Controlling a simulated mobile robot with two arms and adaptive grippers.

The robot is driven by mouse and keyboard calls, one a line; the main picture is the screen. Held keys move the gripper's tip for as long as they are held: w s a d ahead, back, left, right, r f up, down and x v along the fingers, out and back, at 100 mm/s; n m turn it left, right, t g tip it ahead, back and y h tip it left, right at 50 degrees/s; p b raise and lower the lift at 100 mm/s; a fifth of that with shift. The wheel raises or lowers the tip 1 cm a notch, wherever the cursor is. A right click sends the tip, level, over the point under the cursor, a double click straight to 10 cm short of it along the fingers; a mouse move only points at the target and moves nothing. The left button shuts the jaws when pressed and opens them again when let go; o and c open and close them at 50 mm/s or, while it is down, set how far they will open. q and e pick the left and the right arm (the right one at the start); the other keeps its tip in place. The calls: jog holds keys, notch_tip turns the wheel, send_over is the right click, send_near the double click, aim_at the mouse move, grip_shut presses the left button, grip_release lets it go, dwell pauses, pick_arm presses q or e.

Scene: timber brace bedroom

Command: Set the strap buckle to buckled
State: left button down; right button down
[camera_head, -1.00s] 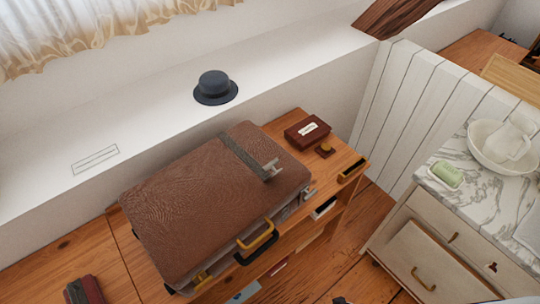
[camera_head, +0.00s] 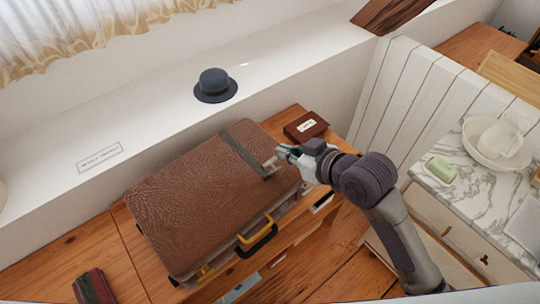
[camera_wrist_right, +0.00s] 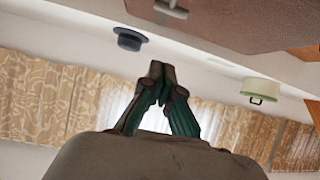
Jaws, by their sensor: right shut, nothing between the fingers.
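The closed brown suitcase (camera_head: 200,205) lies on the wooden bench in the head view. A dark grey strap (camera_head: 239,150) crosses its lid and ends at a pale metal buckle (camera_head: 270,165) near the right front edge. The buckle also shows at the top of the right wrist view (camera_wrist_right: 171,9), against the suitcase (camera_wrist_right: 235,22). My right gripper (camera_head: 283,151) is just right of the buckle and appears apart from it. Its fingers (camera_wrist_right: 156,68) are shut and empty. My arm hides part of the suitcase's right front side. My left gripper is out of view.
A dark red box (camera_head: 305,126) sits on the bench (camera_head: 288,116) behind my right gripper. A dark hat (camera_head: 214,86) stands on the white ledge. A marble-topped cabinet (camera_head: 455,195) with a basin (camera_head: 490,155) and green soap (camera_head: 440,169) is at the right. Handles (camera_head: 258,240) project from the suitcase's front.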

jog(key=p, duration=0.2)
send_over(270, 162)
jog(key=w+a, duration=0.2)
notch_tip(270, 162, down, 4)
jog(key=f, duration=0.1)
jog(key=shift+s+d+f+p, duration=0.35)
jog(key=shift+d+f+p, duration=0.05)
jog(key=shift+f, duration=0.15)
jog(key=shift+s+d+f+p, duration=0.35)
jog(key=shift+f+p, duration=0.05)
jog(key=shift+f, duration=0.1)
jog(key=shift+s+d+f, duration=0.25)
jog(key=shift+s+d, duration=0.1)
jog(key=shift+w+a+f, duration=0.1)
